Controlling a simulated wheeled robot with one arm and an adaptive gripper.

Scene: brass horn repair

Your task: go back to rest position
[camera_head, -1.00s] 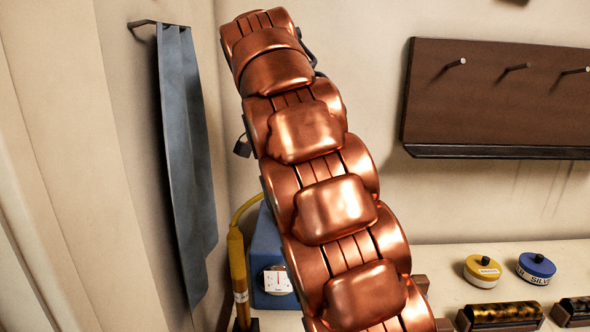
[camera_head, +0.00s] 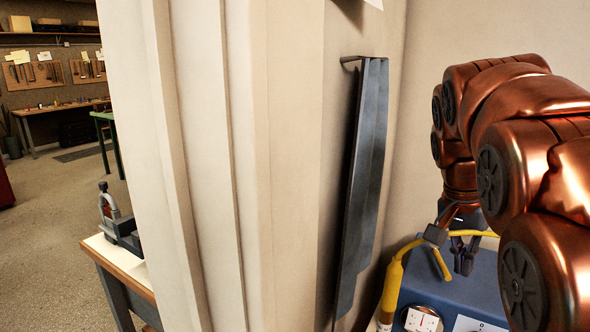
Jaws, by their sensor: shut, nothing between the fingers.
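My gripper (camera_head: 464,262) shows at the lower right, at the end of my copper-coloured arm, with its dark fingers pointing down. It is shut and empty. My arm hides the right part of the scene.
A blue-grey cloth (camera_head: 366,190) hangs from a wall hook. A pale wall edge (camera_head: 215,170) stands left of it. Beyond are a bench corner (camera_head: 128,270) with a dark vise-like tool (camera_head: 118,225), open floor (camera_head: 50,220) and a far workbench (camera_head: 62,108).

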